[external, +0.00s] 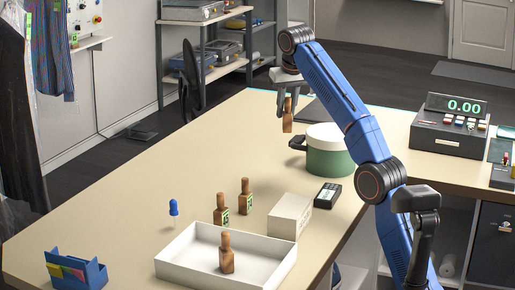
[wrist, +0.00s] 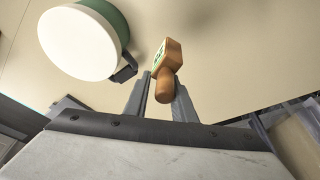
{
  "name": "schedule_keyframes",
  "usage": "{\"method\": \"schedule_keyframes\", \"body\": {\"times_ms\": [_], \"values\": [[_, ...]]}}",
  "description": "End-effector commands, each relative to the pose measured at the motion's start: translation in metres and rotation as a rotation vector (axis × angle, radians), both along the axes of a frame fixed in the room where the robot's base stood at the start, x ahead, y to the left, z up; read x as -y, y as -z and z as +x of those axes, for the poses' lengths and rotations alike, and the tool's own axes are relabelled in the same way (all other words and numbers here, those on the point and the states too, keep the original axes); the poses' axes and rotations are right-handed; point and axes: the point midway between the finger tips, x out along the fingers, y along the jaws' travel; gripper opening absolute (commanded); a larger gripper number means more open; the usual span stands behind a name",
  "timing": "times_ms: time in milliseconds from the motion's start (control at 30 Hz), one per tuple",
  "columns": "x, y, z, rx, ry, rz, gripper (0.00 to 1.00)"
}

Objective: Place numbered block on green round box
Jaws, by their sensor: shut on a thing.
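My gripper (external: 287,97) is shut on a brown wooden numbered block (external: 288,122) and holds it upright above the far part of the table. In the wrist view the numbered block (wrist: 168,66) sits between the two fingers (wrist: 160,92), with a green label on one side. The green round box (external: 330,158) has a white lid and stands on the table, to the right of and below the block in the external view. It also shows in the wrist view (wrist: 117,18), at upper left, apart from the block.
Two similar blocks (external: 245,196) (external: 219,212) stand near a white tray (external: 172,262), and another block (external: 226,256) stands inside it. A white box (external: 290,215), a dark handheld device (external: 327,195) and a cash register (external: 447,130) are also on the table. The table's left middle is clear.

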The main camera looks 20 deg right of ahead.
Motion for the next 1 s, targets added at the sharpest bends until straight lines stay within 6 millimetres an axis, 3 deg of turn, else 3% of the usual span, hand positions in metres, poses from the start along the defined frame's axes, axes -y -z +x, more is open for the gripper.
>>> {"method": "schedule_keyframes", "body": {"times_ms": [33, 200, 400, 500, 700, 1000], "values": [[0.024, -0.001, 0.004, 0.0, 0.012, -0.002, 0.0], [0.086, -0.003, 0.014, 0.0, 0.028, -0.008, 0.0], [0.151, -0.004, 0.018, 0.001, 0.044, -0.016, 0.0], [0.174, -0.004, 0.018, 0.001, 0.049, -0.019, 0.0], [0.196, -0.004, 0.017, 0.003, 0.051, -0.021, 0.0], [0.198, 0.012, 0.016, 0.002, 0.05, -0.021, 0.0]]}}
